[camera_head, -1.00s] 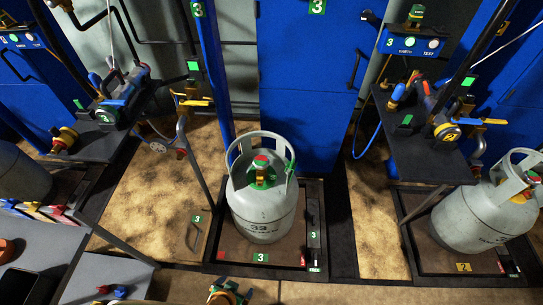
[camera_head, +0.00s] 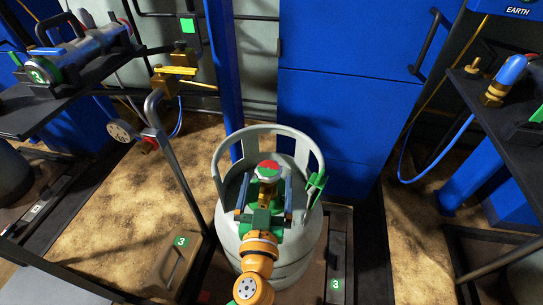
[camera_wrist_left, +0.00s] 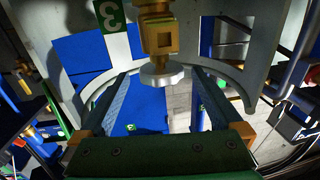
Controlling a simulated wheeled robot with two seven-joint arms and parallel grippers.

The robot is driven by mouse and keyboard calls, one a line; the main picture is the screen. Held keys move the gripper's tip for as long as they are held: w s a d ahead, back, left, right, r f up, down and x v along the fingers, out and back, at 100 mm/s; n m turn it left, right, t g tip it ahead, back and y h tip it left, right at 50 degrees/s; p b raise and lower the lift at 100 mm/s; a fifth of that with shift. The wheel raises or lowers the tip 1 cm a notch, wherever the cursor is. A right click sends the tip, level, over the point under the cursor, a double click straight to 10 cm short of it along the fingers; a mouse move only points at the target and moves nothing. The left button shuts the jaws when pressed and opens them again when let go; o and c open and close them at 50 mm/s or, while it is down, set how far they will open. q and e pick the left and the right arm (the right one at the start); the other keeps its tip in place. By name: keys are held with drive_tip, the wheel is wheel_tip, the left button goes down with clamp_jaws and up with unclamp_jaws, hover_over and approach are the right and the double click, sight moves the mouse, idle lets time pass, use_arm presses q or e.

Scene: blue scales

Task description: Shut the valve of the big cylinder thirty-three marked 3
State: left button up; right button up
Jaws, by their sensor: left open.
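The big grey cylinder (camera_head: 306,235) stands upright on its platform in the middle of the head view. In the left wrist view the silver handwheel (camera_wrist_left: 162,76) sits on a brass valve body (camera_wrist_left: 158,38). My left gripper (camera_head: 265,186) is open, with one finger on each side of the valve in the head view. I cannot tell whether the fingers touch it. My right gripper is out of view.
A green clip or tag (camera_head: 316,186) hangs on the collar's right side. Another shelf (camera_head: 500,110) is at the right. A blue cabinet (camera_head: 345,80) stands behind.

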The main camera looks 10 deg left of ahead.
sight(270, 160)
use_arm(q)
drive_tip(key=shift+w+r, duration=0.2)
drive_tip(key=shift+w, duration=0.05)
drive_tip(key=w, duration=0.2)
drive_tip(key=w+p, duration=0.1)
drive_tip(key=w, duration=0.2)
drive_tip(key=shift+w+a+r, duration=0.15)
drive_tip(key=shift+w+a, duration=0.15)
drive_tip(key=shift+a, duration=0.1)
drive_tip(key=shift+w+a, duration=0.1)
drive_tip(key=shift+w, duration=0.35)
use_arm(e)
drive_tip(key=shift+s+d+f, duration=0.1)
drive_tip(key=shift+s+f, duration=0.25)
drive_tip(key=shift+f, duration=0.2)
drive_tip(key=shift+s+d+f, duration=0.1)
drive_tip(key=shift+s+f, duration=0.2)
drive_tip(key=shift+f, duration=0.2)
use_arm(q)
drive_tip(key=shift+c, duration=0.2)
drive_tip(key=c, duration=1.2)
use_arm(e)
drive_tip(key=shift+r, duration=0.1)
